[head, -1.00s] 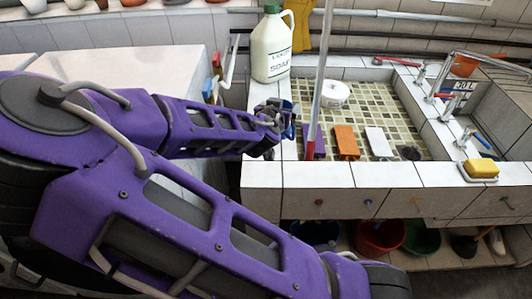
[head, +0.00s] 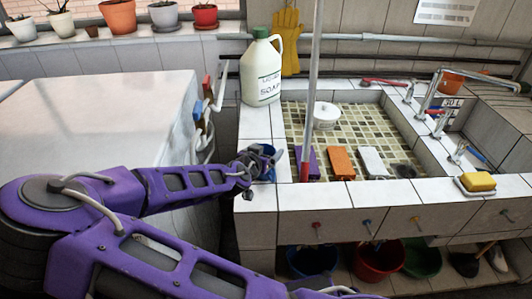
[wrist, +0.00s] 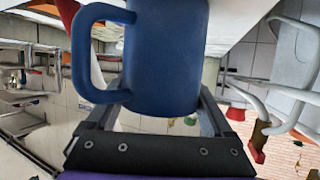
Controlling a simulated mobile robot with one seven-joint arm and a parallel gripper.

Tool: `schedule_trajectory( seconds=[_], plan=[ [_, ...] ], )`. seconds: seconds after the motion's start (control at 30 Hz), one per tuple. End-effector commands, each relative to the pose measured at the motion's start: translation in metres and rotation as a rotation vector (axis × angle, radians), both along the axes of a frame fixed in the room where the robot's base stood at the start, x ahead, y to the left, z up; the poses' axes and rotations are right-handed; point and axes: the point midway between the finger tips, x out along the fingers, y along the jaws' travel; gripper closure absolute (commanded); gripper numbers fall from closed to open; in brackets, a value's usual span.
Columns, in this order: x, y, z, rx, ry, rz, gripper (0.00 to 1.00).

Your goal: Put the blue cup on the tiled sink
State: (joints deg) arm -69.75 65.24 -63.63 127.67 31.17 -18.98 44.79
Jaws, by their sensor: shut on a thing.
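The blue cup (head: 267,152) shows partly behind my gripper (head: 256,164) in the head view, at the left tiled ledge of the tiled sink (head: 262,198). In the wrist view the blue cup (wrist: 168,60) fills the upper middle, with its handle to the left. My gripper (wrist: 160,108) is shut on it, one finger on each side. I cannot tell whether the cup touches the ledge, as my gripper hides part of it.
A soap jug (head: 262,72) stands on the ledge behind the cup. A pole (head: 311,90) rises to the right. Orange (head: 341,163) and white (head: 373,162) blocks lie in the basin. A yellow sponge (head: 478,182) sits at the right. The front ledge is largely clear.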

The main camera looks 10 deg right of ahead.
Motion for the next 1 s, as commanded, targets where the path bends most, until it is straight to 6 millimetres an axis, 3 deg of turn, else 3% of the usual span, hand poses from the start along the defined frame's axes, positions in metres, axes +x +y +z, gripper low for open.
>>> schedule_trajectory(
  seconds=[0.37,0.4,0.47,0.8,1.0],
  plan=[
    [0.000,0.000,-0.007,0.002,-0.001,0.000,0.98],
    [0.000,0.000,-0.006,0.001,-0.001,0.001,0.10],
    [0.000,0.000,-0.005,0.001,-0.001,0.001,0.00],
    [0.000,0.000,0.001,0.001,-0.002,0.001,0.00],
    [-0.021,0.016,0.010,0.001,-0.002,0.006,0.00]
  ],
)
